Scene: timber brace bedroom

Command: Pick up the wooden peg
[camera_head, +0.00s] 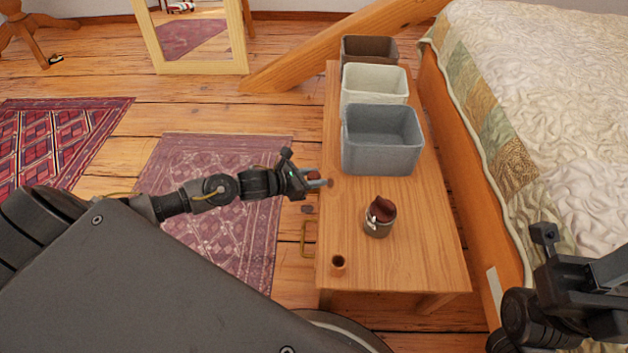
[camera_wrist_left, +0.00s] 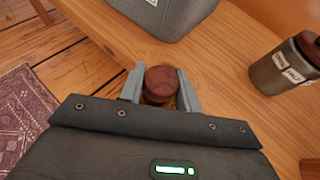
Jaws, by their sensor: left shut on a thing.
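The wooden peg (camera_wrist_left: 160,82) is reddish brown with a round top. In the left wrist view it sits between the two grey fingers of my left gripper (camera_wrist_left: 161,90), which is shut on it. In the head view my left gripper (camera_head: 321,182) is at the left edge of the wooden bench (camera_head: 405,262), and a small brown part of the peg (camera_head: 331,183) shows at its fingertips. I cannot tell whether the peg still touches the bench. My right gripper (camera_head: 545,236) is at the lower right by the bed, partly in view; its jaws are unclear.
A grey bin (camera_head: 382,155), a white bin (camera_head: 375,102) and a brown bin (camera_head: 370,49) line the bench's back. A jar (camera_head: 378,228) with a dark, tilted top and a small wooden cup (camera_head: 338,265) stand nearer. The bed (camera_head: 560,110) borders the right side.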

